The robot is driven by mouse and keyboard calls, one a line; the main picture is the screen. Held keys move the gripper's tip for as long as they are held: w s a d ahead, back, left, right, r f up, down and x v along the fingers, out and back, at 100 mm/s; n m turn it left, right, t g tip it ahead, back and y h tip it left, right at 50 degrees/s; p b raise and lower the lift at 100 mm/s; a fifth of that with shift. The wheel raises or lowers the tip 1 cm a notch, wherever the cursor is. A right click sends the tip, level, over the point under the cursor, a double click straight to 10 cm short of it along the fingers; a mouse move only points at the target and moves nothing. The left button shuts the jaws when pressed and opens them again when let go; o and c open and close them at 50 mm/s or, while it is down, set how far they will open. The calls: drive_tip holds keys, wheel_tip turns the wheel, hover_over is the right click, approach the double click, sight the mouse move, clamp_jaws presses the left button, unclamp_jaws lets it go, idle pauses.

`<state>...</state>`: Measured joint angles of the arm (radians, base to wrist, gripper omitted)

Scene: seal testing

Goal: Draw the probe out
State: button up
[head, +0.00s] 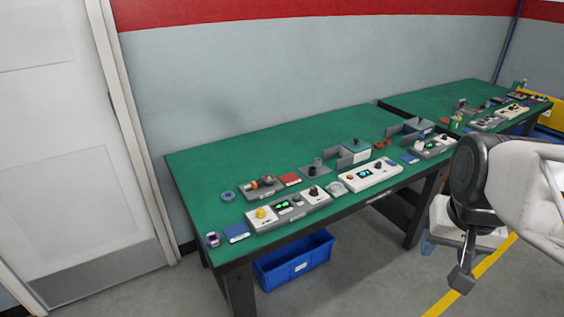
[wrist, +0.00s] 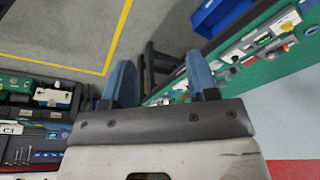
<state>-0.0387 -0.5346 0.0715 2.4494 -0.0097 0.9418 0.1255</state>
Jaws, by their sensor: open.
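My gripper (head: 429,244) is at the right of the head view, beyond the front edge of the green table (head: 220,150) and apart from it. Its blue fingers show in the wrist view (wrist: 160,65), spread apart with nothing between them. I cannot tell which small item is the probe.
A blue bin (head: 293,262) is on the floor under the table. A second green table (head: 450,100) with more devices stands at the back right. Small grey panels and boxes (head: 354,152) stand along the first table. The table's back left is bare.

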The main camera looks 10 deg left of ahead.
drive_tip(key=w+a+r+m, duration=0.1)
drive_tip(key=w+a, duration=0.3)
drive_tip(key=w, duration=0.5)
drive_tip(key=w+a+r+m, duration=0.1)
drive_tip(key=w+a, duration=0.3)
drive_tip(key=w, duration=0.4)
drive_tip(key=m+g, duration=0.2)
drive_tip(key=m, duration=0.4)
hover_over(254, 183)
drive_tip(key=f, duration=2.4)
drive_tip(key=shift+d+f, duration=0.2)
drive_tip(key=shift+f, duration=0.05)
drive_tip(key=shift+w+a+f, duration=0.1)
drive_tip(key=shift+a+f, duration=0.05)
drive_tip(key=shift+a, duration=0.1)
drive_tip(key=shift+f, duration=3.95)
drive_tip(key=shift+c, duration=0.3)
